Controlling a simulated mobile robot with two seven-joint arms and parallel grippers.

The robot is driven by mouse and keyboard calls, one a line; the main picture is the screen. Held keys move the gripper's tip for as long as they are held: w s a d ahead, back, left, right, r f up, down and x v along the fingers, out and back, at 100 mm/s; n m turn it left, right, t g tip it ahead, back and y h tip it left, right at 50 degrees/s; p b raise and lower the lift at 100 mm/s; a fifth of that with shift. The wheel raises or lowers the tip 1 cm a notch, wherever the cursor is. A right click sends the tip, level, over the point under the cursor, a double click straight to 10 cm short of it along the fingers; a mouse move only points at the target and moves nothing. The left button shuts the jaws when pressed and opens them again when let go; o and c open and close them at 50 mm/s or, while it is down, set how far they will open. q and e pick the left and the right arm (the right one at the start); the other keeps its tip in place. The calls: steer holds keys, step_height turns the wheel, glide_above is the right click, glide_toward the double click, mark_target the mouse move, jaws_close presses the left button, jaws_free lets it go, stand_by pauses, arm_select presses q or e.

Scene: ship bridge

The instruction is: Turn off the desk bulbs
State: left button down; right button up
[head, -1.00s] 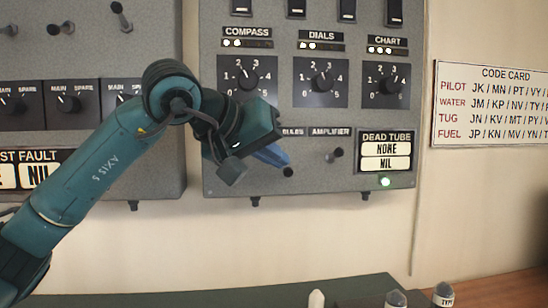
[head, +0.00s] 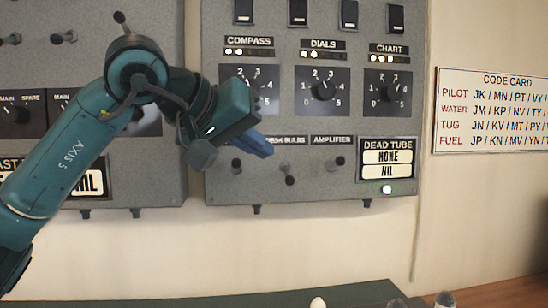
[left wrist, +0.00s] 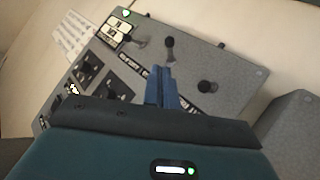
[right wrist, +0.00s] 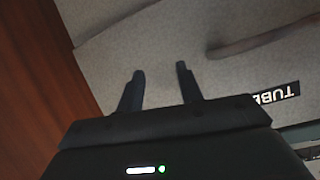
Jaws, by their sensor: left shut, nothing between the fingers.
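The toggle under the partly covered desk bulbs label (head: 285,140) is the middle toggle (head: 289,180) in the lower row of the right panel; its knob sits lower than its neighbours' and appears tilted down. It also shows in the left wrist view (left wrist: 169,43). My left gripper (head: 268,150) is shut and empty, its blue fingers just up and left of that toggle and apart from it in the picture. The left wrist view shows the shut fingers (left wrist: 163,70) pointing at the panel. My right gripper (right wrist: 160,70) is open and empty, seen only in the right wrist view.
A left toggle (head: 236,165) and the amplifier toggle (head: 340,161) flank the middle one. Rotary dials (head: 322,90) are above, and a dead tube display (head: 387,157) with a lit green lamp is at right. Below the panel, the wall is clear.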

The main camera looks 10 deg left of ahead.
arm_select(q)
steer(key=v, duration=0.8)
steer(key=shift+s, duration=0.3)
steer(key=shift+r, duration=0.15)
